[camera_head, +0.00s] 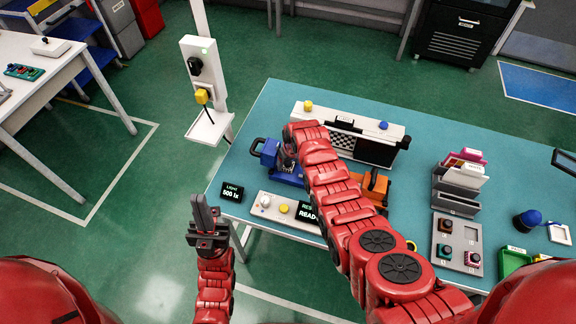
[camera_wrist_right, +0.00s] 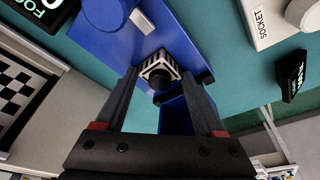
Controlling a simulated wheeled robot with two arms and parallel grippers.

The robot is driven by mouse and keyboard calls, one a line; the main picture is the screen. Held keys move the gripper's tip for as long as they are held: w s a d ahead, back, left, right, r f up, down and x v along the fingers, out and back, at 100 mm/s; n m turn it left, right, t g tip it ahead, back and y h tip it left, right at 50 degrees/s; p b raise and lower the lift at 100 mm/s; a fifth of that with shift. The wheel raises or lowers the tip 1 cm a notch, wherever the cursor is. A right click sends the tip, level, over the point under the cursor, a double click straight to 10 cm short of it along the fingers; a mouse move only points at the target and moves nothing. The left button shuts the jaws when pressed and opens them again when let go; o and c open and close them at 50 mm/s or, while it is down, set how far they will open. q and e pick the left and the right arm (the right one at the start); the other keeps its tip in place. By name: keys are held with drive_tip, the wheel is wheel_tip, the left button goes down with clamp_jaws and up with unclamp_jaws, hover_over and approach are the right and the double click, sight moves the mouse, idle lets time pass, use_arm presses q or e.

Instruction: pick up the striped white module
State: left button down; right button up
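The striped white module (camera_wrist_right: 160,68) has black and white stripes and a dark round part facing the camera. It sits at the blue fixture (camera_wrist_right: 112,47) in the right wrist view, midway between the fingertips of my right gripper (camera_wrist_right: 160,82). The fingers are apart, with gaps on both sides of the module. In the head view the blue fixture (camera_head: 267,152) shows at the table's left side, and my right arm covers much of it; I cannot make out the module there. My left gripper (camera_head: 204,212) points up beside the table's front left corner; its finger gap is unclear.
The teal table (camera_head: 420,135) holds a white housing with a checkered panel (camera_head: 342,142) behind my right arm. An orange device (camera_head: 375,186) is beside the arm. A card holder (camera_head: 458,190) stands right.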

drive_tip(key=c, duration=0.8)
drive_tip(key=shift+r, duration=0.1)
